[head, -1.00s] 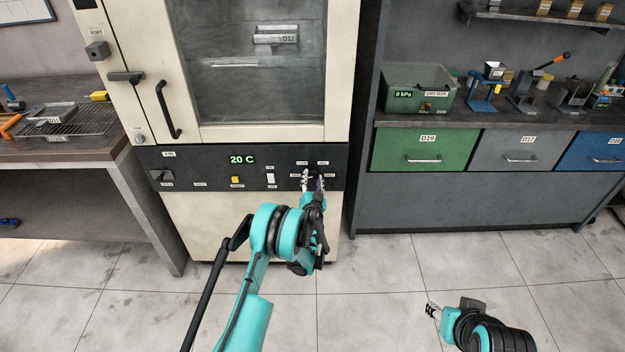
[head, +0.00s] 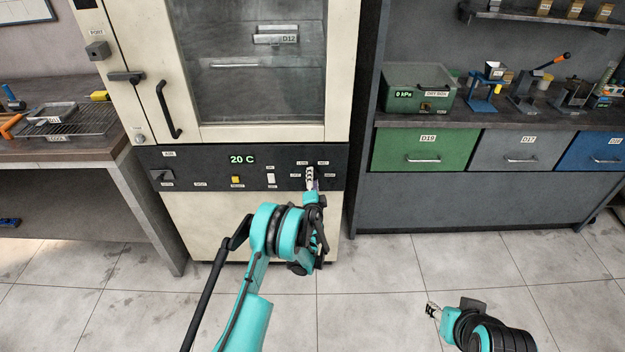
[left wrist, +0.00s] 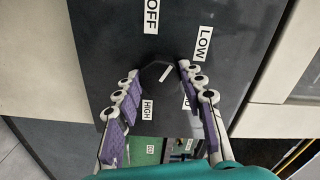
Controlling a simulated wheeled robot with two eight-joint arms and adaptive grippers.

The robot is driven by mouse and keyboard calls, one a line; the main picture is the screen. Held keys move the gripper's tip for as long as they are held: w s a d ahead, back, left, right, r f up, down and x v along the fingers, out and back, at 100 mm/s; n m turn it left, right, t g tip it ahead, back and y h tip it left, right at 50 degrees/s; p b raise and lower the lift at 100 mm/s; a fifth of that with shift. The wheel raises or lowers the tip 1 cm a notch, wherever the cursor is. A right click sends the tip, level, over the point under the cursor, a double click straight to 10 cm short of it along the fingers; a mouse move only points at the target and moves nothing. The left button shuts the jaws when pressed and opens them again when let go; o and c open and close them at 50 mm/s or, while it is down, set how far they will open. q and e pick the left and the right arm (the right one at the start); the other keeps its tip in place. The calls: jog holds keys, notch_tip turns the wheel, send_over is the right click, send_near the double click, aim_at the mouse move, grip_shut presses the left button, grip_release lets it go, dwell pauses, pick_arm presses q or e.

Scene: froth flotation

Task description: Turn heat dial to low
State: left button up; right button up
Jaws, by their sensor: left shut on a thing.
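The dark heat dial (left wrist: 155,73) is on the black control panel of the cream oven, with a white slanted mark on its face. In the left wrist view, labels OFF (left wrist: 151,16), LOW (left wrist: 203,44) and HIGH (left wrist: 147,110) surround it; another label is partly hidden by a finger. My left gripper (head: 310,172) is shut on the dial, with its purple-padded fingers (left wrist: 156,78) on either side. In the head view the gripper mostly hides the dial. My right gripper (head: 431,310) is low at the right, above the floor, away from the panel; its finger gap is unclear.
The panel also has a 20 C display (head: 242,159), a yellow button (head: 236,180), a white switch (head: 271,178) and a left knob (head: 160,176). The oven door handle (head: 168,109) is above. A bench with drawers (head: 420,150) stands right. Floor in front is clear.

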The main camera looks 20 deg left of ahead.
pick_arm(q)
jog(key=m, duration=0.5)
dwell(0.6)
jog(key=o, duration=1.2)
jog(key=shift+c, duration=0.2)
